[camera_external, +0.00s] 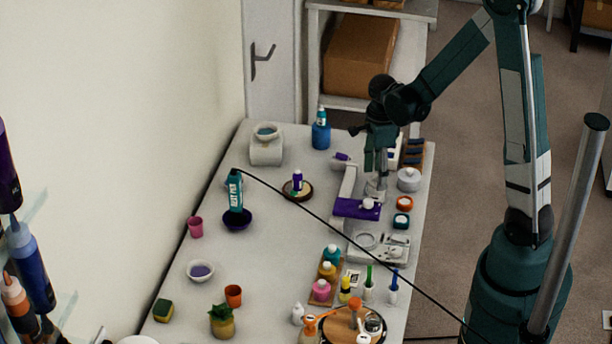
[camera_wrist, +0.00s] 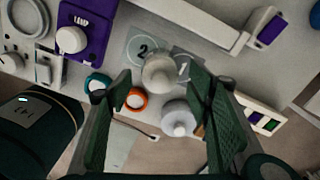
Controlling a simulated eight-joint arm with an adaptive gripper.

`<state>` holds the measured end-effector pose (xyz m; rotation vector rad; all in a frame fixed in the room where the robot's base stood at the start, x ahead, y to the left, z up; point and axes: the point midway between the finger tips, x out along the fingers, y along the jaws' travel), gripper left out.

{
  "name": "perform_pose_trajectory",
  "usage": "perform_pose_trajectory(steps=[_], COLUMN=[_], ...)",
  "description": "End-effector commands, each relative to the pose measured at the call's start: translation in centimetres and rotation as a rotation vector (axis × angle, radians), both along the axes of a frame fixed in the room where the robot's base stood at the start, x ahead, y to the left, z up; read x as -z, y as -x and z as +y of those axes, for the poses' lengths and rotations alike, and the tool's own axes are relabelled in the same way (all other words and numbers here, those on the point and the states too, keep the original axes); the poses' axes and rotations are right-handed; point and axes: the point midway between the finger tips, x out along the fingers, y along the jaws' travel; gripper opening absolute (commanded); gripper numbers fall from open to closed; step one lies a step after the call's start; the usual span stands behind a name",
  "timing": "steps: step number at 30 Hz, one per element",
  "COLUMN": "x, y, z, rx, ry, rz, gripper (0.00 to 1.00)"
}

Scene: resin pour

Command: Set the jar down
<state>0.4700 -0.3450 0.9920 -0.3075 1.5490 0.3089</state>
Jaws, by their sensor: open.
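A pale grey jar (camera_external: 376,188) stands on the table below my gripper, and its round top shows in the wrist view (camera_wrist: 160,72). It appears upright, beside or partly over the squares marked 2 (camera_wrist: 142,48) and 1 (camera_wrist: 186,67). My gripper (camera_external: 378,171) points down over it with fingers apart. In the wrist view the fingertips are on either side of the jar, with gaps visible between them and it. The jar's base is mostly hidden from above.
A white lidded pot (camera_external: 409,180) stands close to the right of the jar. An orange ring (camera_external: 404,203) and teal ring (camera_external: 401,220) lie nearby. A purple device (camera_external: 352,208) is just in front. A blue bottle (camera_external: 321,130) stands further back.

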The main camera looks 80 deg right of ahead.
Motion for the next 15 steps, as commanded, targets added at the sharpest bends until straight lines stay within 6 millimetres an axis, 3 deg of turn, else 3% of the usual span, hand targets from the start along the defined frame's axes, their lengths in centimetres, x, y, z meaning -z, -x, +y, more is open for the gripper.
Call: perform_pose_trajectory(steps=[15], x=[-5.3], y=[0.0], z=[0.0], rx=[0.0], ry=[0.0], rz=[0.0], gripper=[0.5])
